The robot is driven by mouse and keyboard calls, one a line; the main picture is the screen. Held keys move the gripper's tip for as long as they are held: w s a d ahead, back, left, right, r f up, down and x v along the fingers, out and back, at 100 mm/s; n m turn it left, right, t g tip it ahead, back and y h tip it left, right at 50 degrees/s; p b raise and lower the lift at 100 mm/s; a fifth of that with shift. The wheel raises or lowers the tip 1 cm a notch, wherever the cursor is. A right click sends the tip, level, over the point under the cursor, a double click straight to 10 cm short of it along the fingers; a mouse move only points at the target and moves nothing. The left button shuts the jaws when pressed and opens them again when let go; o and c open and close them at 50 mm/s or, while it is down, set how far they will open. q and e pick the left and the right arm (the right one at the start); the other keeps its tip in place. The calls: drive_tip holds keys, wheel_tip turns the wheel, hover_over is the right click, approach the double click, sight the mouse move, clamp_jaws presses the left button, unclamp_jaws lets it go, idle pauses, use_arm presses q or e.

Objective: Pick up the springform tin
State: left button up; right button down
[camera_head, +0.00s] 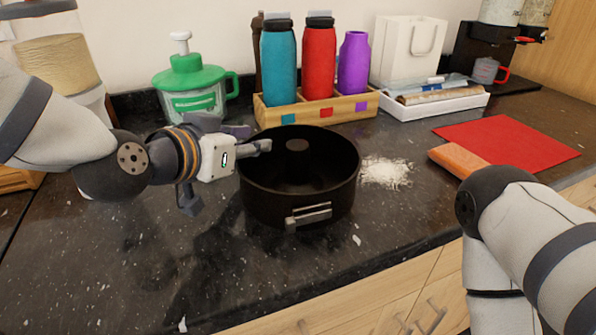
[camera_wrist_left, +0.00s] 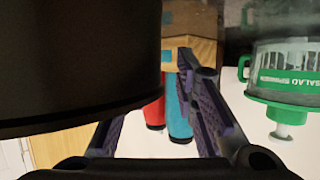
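The springform tin (camera_head: 297,208) is a dark round pan with a central tube and a metal clasp on its front. It stands upright on the granite counter in the head view. My left gripper (camera_head: 246,147) is at the tin's left side, with a fingertip by the rim; I cannot tell whether it touches. In the left wrist view the tin (camera_wrist_left: 75,60) fills the upper left and covers part of one finger. The fingers are spread, with bottles visible through the gap. My right arm comes in at the lower right, but its gripper is out of view.
Behind the tin stands a wooden crate (camera_head: 318,110) with teal, red and purple bottles. A green-lidded salad spinner (camera_head: 195,85) is behind my left gripper. White grains (camera_head: 386,172), an orange-brown block (camera_head: 457,160) and a red mat (camera_head: 508,140) lie right. The front left counter is mostly clear.

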use_arm(q)
drive_tip(key=shift+r, duration=0.1)
clamp_jaws()
